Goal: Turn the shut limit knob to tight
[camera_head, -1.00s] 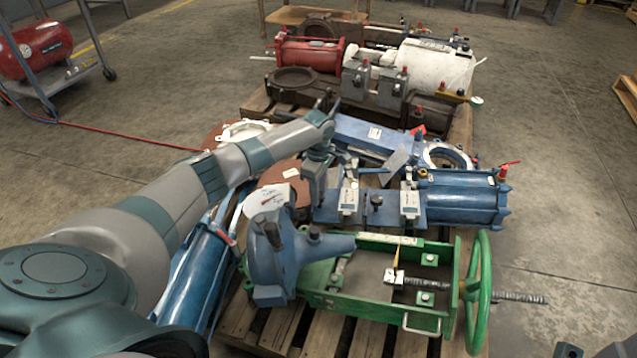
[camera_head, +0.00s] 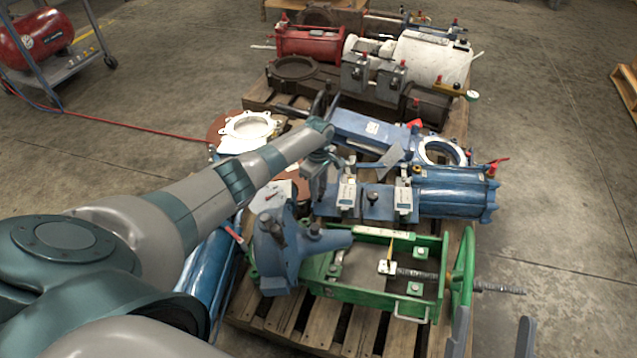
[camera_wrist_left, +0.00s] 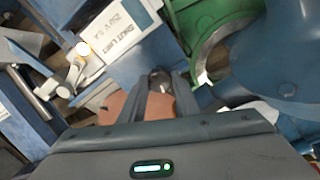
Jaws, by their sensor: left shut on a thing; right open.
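The grey-white box (camera_wrist_left: 118,25) labelled "SHUT LIMIT" shows at upper left of the left wrist view. In the head view it is probably the left of two similar boxes (camera_head: 347,195). My left gripper (camera_wrist_left: 165,82) is shut on a small round dark knob (camera_wrist_left: 160,79), beside that box. The knob's markings cannot be read. My right gripper (camera_head: 491,332) is open and empty at lower right, near the green handwheel.
A blue valve body (camera_head: 275,250) and green frame (camera_head: 375,305) with a handwheel (camera_head: 462,285) lie in front on the pallet (camera_head: 300,335). A blue cylinder (camera_head: 455,192) lies right of the boxes.

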